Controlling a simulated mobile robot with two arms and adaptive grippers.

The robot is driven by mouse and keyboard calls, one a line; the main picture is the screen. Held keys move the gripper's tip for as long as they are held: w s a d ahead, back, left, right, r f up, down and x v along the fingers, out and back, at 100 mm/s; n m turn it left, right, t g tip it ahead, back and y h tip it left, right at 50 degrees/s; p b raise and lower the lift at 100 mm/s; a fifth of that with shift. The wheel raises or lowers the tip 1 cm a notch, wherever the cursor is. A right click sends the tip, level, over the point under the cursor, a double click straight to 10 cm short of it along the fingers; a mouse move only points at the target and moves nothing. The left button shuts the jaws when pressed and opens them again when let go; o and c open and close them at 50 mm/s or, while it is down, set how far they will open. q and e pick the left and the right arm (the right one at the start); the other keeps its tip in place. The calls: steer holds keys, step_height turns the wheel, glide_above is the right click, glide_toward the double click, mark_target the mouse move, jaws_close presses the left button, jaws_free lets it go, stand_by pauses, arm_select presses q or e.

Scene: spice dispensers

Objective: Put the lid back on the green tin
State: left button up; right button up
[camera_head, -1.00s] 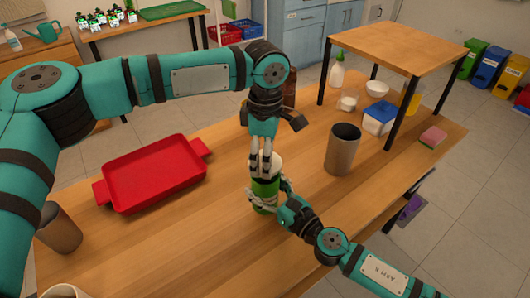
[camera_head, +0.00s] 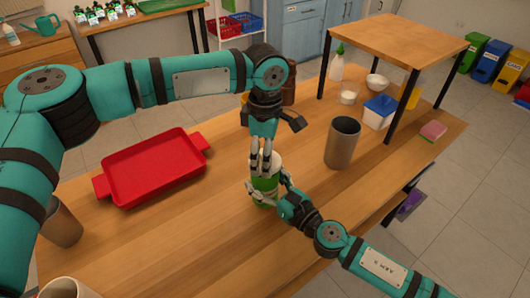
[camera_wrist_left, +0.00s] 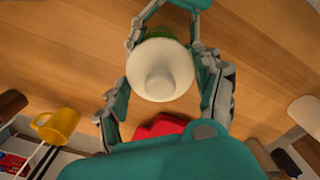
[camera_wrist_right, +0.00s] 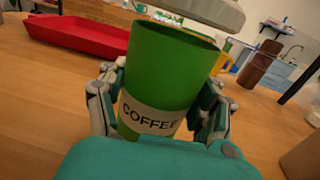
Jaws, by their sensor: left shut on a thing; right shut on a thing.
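The green tin (camera_wrist_right: 165,75) with a COFFEE label stands upright on the wooden table, its open rim showing in the right wrist view. My right gripper (camera_head: 277,193) is shut around its lower part. My left gripper (camera_head: 262,150) points down above the tin and is shut on the pale round lid (camera_wrist_left: 160,72), with its knob facing the wrist camera. In the right wrist view the lid (camera_wrist_right: 200,12) hangs over the tin, apart from its rim and shifted a little to the right. In the head view the left fingers partly hide the lid.
A red tray (camera_head: 155,168) lies left of the tin. A grey-brown cup (camera_head: 342,143) stands to the right. A small raised wooden shelf (camera_head: 395,40) covers a blue-lidded box (camera_head: 379,111) and other containers. Bare table lies in front of the tin.

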arm_select(q)
steer(key=shift+f, duration=0.6)
steer(key=o, duration=1.1)
steer(key=shift+c, duration=0.2)
steer(key=shift+r, duration=0.1)
step_height(320, 180, up, 12)
steer(key=shift+f, duration=0.1)
arm_select(e)
steer(key=o, duration=1.8)
